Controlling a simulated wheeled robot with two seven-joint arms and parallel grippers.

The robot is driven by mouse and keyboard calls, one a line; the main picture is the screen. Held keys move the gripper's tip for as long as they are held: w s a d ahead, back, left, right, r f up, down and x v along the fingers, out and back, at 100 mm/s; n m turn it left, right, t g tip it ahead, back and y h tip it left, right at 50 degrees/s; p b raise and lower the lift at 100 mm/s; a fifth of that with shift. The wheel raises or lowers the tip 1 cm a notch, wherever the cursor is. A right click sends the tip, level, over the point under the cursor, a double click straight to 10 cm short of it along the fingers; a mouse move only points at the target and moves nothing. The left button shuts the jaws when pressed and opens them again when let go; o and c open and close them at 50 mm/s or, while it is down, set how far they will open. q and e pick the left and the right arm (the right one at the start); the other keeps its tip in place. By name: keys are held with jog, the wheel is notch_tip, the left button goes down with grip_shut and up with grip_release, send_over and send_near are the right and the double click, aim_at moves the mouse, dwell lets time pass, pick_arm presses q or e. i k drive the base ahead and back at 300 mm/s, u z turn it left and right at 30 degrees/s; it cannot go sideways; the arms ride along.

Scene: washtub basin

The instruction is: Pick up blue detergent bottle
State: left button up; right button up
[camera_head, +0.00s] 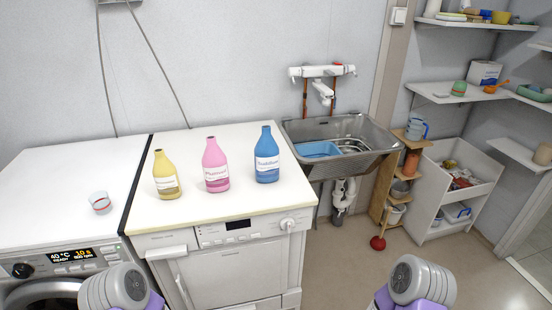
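The blue detergent bottle (267,157) stands upright on the white top of the right-hand machine (215,215). It has a white label and is the rightmost of three bottles. A pink bottle (215,166) and a yellow bottle (166,176) stand to its left, apart from it. Parts of my two arms show at the bottom edge, one left of centre and one right. Neither gripper's fingers can be seen. Nothing covers the blue bottle.
A small clear cup (100,203) stands on the left machine (50,195). A metal sink (365,131) with a blue basin (318,149) is right of the bottles. A wooden rack (384,190) and a white cabinet (437,196) stand farther right. The machine top before the blue bottle is clear.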

aim_at(267, 150)
jog(key=i, duration=0.4)
jog(key=u, duration=0.75)
